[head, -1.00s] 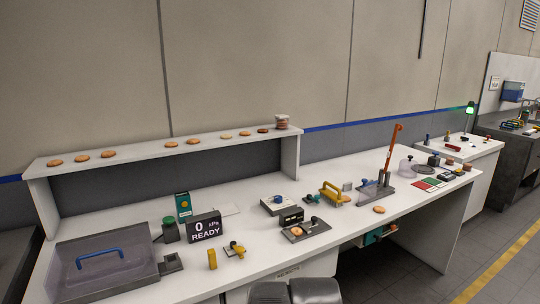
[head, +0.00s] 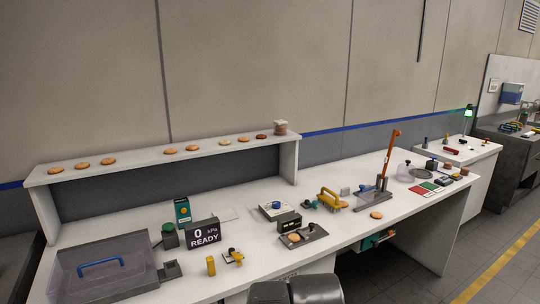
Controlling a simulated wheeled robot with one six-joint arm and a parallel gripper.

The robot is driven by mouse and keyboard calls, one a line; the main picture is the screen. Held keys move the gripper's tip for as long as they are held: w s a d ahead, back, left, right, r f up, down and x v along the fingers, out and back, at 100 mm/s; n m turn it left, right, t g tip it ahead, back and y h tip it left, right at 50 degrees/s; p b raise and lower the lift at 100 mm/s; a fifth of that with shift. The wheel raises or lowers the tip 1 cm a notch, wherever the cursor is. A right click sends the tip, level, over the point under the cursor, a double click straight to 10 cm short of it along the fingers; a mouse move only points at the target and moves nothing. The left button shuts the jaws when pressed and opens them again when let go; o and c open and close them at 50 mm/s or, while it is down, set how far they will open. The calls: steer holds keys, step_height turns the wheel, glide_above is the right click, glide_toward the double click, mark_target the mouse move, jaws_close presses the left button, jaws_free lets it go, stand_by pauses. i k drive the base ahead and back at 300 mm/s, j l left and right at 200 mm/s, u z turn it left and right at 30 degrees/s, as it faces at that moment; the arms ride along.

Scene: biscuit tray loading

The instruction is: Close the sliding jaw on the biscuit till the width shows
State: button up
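A gauge with a dark grey base plate (head: 316,231) lies on the bench near its front edge, centre. A round brown biscuit (head: 294,237) lies on the plate's left part. A sliding jaw with a small dark knob (head: 311,227) stands at the right of the biscuit; a gap seems to show between them, but it is too small to be sure. A small black display box (head: 289,222) stands behind the plate; I cannot read a width on it. My gripper is not in view; only dark rounded parts of my arm show at the bottom edge.
A pressure display (head: 204,233) reads 0 kPa READY at left, beside a clear-lidded tray (head: 140,287). A loose biscuit (head: 376,215) lies near the front edge. Several biscuits line the shelf (head: 60,178).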

mark_target(304, 234)
steer(key=k, duration=0.1)
steer(key=i+l+u, duration=0.3)
steer(key=i+l, duration=0.6)
steer(key=i, duration=0.1)
